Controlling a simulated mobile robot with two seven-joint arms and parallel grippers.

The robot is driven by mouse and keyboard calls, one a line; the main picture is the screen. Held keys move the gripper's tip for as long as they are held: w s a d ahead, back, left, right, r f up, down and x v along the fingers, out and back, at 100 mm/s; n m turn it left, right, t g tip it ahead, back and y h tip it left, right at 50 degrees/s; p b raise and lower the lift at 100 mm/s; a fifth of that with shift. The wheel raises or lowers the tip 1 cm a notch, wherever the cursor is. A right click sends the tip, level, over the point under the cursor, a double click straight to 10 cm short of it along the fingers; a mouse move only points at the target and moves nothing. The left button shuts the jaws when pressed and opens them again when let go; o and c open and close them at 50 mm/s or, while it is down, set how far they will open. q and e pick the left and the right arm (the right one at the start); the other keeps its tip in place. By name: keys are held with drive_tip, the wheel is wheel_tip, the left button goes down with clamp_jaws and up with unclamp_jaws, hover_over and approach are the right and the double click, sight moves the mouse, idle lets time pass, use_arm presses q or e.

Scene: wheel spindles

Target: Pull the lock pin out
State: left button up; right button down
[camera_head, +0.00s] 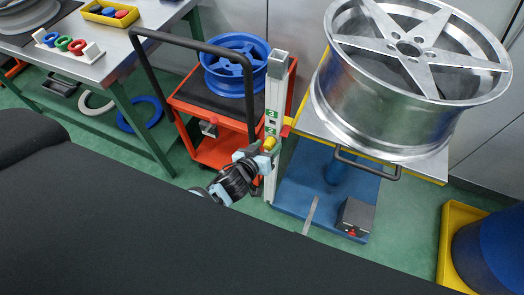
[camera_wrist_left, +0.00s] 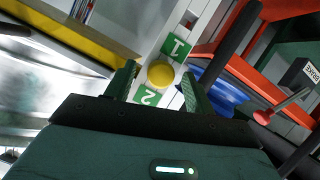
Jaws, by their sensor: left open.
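The lock pin shows as a round yellow knob (camera_head: 269,143) on the pale upright post (camera_head: 277,75) beside the lift table. In the left wrist view the knob (camera_wrist_left: 160,74) sits between green labels marked 1 and 2. My left gripper (camera_head: 260,155) is at the post. Its green fingers (camera_wrist_left: 158,72) are open, one on each side of the knob, with visible gaps, so it is not gripped. The pin's shaft is hidden behind the knob. My right gripper is not in view.
A large silver wheel (camera_head: 385,105) rests on the lift table above a blue base (camera_head: 290,197). A red cart (camera_head: 212,150) carrying a blue wheel (camera_head: 235,72) stands left of the post, its black handle (camera_head: 170,39) close by. A yellow tray (camera_head: 455,240) is at right.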

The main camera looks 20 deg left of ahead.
use_arm(q)
drive_tip(key=shift+w, duration=0.15)
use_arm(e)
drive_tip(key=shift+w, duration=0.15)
use_arm(q)
drive_tip(key=shift+c, duration=0.4)
